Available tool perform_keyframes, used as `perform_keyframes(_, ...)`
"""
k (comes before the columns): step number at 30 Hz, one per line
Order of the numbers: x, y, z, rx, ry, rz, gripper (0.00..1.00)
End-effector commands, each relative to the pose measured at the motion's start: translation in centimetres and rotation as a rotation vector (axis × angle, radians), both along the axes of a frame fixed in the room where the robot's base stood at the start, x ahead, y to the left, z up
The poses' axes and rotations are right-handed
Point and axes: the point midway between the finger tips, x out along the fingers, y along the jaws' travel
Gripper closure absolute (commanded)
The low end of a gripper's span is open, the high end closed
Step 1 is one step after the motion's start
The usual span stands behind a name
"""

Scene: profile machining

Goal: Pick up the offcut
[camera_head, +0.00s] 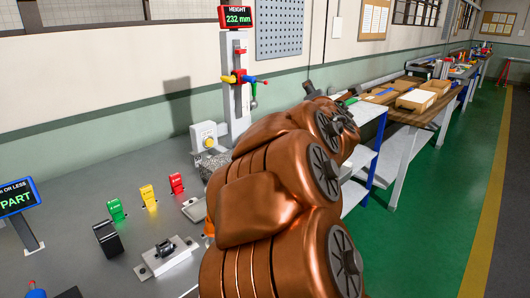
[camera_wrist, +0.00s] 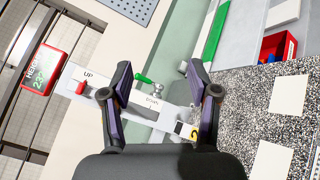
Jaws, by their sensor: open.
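My gripper (camera_wrist: 160,78) is open in the wrist view, its two dark fingers wide apart with nothing held between them. Behind the fingers is the height machine (camera_wrist: 90,88) with its UP and DOWN labels, seen tilted. I cannot make out any piece that is clearly the offcut in either view. In the head view my copper-coloured arm covers the right part of the bench and hides the gripper's fingertips.
The height machine (camera_head: 236,105) reads 232 mm on its red display (camera_head: 237,17). Green, yellow (camera_head: 147,194) and red blocks stand on the grey bench (camera_head: 75,180). A speckled surface (camera_wrist: 260,110) fills the wrist view's right. Further back is a wooden-topped table (camera_head: 400,108) with boxes.

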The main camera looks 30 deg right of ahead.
Motion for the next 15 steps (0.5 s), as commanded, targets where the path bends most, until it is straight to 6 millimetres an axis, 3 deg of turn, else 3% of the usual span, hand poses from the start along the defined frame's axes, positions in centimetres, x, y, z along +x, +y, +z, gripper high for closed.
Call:
perform_keyframes(5,3.2,0.0,-2.6,-0.345,0.108,0.179,0.40)
perform_keyframes(9,5.1,1.2,-5.8,-0.590,0.177,0.344,0.40)
perform_keyframes(15,5.9,3.4,-11.8,-0.852,0.220,0.573,0.40)
